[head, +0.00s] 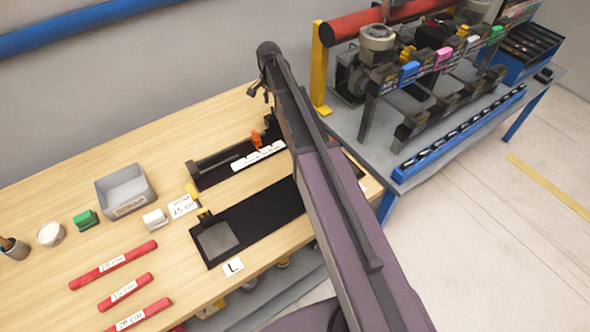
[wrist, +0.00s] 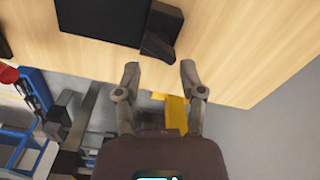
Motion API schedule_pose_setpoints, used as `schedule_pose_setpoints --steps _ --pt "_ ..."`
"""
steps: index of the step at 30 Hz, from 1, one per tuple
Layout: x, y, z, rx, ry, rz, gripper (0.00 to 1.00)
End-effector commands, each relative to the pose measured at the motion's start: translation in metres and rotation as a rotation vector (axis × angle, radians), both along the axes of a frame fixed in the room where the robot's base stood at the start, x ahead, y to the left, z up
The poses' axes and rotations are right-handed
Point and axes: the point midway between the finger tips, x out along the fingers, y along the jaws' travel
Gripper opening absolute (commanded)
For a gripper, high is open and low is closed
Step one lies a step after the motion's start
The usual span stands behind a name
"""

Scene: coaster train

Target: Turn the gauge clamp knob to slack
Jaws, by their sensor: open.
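A small orange knob (head: 256,139), which looks like the clamp knob, stands on a long black gauge (head: 205,178) on the wooden table. A white marked strip (head: 258,156) lies along the gauge. The knob's turn position is too small to read. My gripper (head: 257,93) is open and empty, above the table's back edge, beyond the knob in the head view. In the wrist view my gripper's two fingers (wrist: 160,72) are spread apart near the table edge. A black block (wrist: 162,28) lies beyond them, perhaps part of the gauge. I cannot make out the knob there.
A second black fixture with a grey plate (head: 216,240) lies in front of the gauge. A grey bin (head: 125,191), a green block (head: 86,220), a white block (head: 155,218) and red rods (head: 113,265) sit left. A machine bench (head: 425,110) stands right.

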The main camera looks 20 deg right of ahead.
Motion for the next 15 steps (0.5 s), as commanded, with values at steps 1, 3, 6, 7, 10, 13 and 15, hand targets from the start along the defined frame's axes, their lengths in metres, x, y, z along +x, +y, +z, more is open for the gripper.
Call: schedule_pose_setpoints --steps 1,3,6,7,10,13,15 --pt "0.000 0.000 0.009 0.000 0.000 0.000 0.51" --pt "0.000 0.000 0.014 0.000 0.000 0.001 0.51" --pt "0.000 0.000 0.023 0.000 0.000 0.001 0.51" --pt "0.000 0.000 0.025 0.000 0.000 0.001 0.51" --pt "0.000 0.000 0.033 0.000 0.000 0.001 0.51" --pt "0.000 0.000 0.041 0.000 0.000 0.001 0.51" --pt "0.000 0.000 0.047 0.000 0.000 0.001 0.51"
